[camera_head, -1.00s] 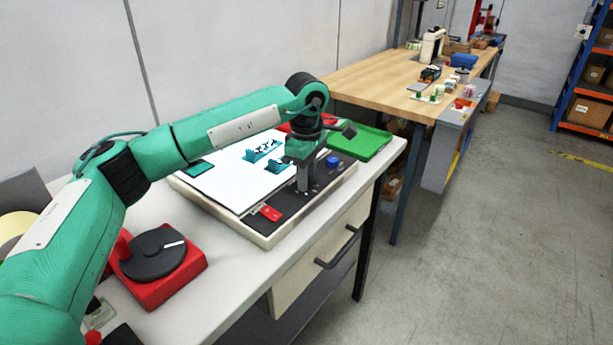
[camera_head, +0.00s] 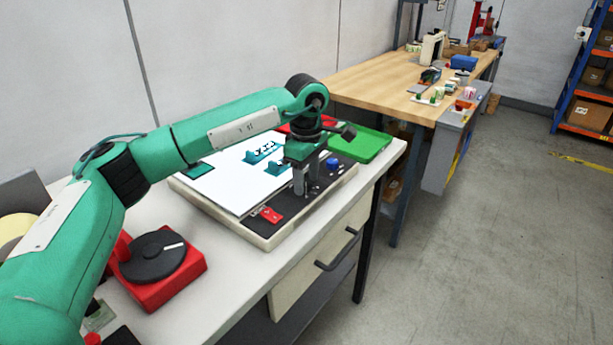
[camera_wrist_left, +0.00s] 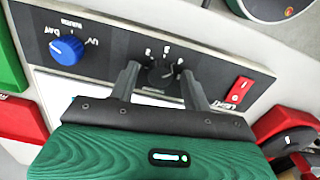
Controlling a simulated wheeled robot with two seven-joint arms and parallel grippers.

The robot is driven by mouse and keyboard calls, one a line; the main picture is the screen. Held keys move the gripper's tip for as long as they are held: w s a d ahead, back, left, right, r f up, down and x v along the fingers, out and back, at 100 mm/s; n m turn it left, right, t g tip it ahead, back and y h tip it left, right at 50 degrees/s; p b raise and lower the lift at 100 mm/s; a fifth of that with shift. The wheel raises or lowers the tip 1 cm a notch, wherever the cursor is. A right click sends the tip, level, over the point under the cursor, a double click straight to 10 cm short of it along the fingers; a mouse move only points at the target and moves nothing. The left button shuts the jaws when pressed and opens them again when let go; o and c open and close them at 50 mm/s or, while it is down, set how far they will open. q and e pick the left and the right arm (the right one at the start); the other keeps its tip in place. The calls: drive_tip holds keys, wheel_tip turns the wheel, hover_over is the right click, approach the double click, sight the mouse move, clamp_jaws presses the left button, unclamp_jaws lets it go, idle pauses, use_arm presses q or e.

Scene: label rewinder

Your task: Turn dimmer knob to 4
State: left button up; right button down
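The black dimmer knob (camera_wrist_left: 161,74) sits on the dark front strip of the light box, with small numbers around it that are too blurred to read surely. My left gripper (camera_wrist_left: 160,72) is open, pointing down at the strip, with one finger on each side of the knob and a visible gap to it. In the head view the left gripper (camera_head: 306,182) stands over the strip and hides the knob. A blue knob (camera_wrist_left: 67,50) marked for day and UV is on one side, also in the head view (camera_head: 332,163). My right gripper is not in view.
A red light switch (camera_wrist_left: 239,91) is on the strip's other side. A white sheet (camera_head: 225,180) with teal parts covers the box. A green tray (camera_head: 362,146) stands behind it. A red base with a black disc (camera_head: 152,257) is at the near left.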

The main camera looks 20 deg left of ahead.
sight(306, 181)
use_arm(q)
wheel_tip(306, 181, up, 14)
idle(0.6)
